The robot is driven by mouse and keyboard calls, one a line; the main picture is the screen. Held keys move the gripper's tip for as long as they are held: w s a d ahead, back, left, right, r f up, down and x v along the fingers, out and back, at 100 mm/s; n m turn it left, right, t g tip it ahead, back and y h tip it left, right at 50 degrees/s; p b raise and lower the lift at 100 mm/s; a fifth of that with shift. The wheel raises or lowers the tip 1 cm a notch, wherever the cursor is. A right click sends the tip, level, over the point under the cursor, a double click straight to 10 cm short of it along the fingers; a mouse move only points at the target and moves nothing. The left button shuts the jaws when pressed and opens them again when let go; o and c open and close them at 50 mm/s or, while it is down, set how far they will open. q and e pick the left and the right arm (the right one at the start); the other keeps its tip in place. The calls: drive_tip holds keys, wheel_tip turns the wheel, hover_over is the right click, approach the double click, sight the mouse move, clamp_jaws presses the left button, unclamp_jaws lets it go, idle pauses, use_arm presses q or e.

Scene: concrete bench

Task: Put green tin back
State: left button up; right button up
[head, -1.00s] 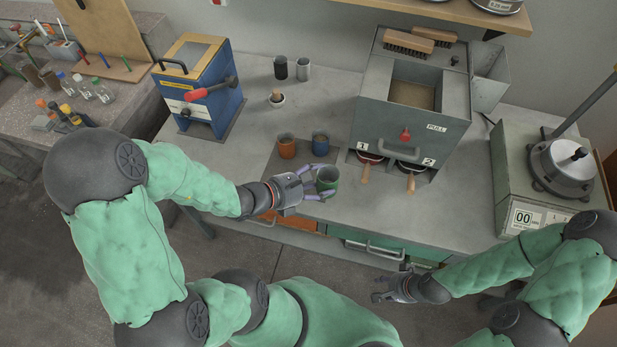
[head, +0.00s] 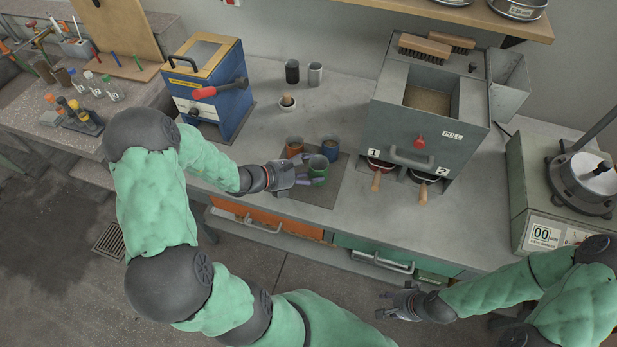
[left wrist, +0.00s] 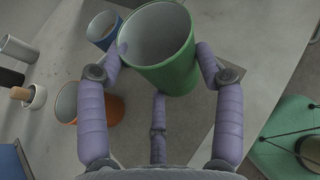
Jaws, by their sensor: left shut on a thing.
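The green tin (head: 318,168) is upright and open at the top. My left gripper (head: 306,174) is shut around it from the left; in the left wrist view, purple fingers flank the green tin (left wrist: 165,50). It is over the dark mat (head: 335,188); I cannot tell whether its base touches. An orange tin (head: 295,145) and a blue tin (head: 329,147) stand just behind it on the mat. The left wrist view also shows the orange tin (left wrist: 108,107) and the blue tin (left wrist: 101,30). My right gripper (head: 384,304) is empty, in front of the bench, its fingers apart.
A blue machine (head: 210,85) stands at the left. A dark cup (head: 292,72), a grey cup (head: 315,74) and a small mortar (head: 287,103) are behind. Bare bench lies around the mat.

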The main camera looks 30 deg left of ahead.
use_arm(q)
drive_tip(key=shift+w+a+f, duration=0.35)
drive_tip(key=shift+a+f, duration=0.05)
drive_tip(key=shift+f, duration=0.25)
drive_tip(key=shift+f+b, duration=0.85)
drive_tip(key=shift+f, duration=0.55)
drive_tip(key=shift+f, duration=0.15)
drive_tip(key=o, duration=1.1)
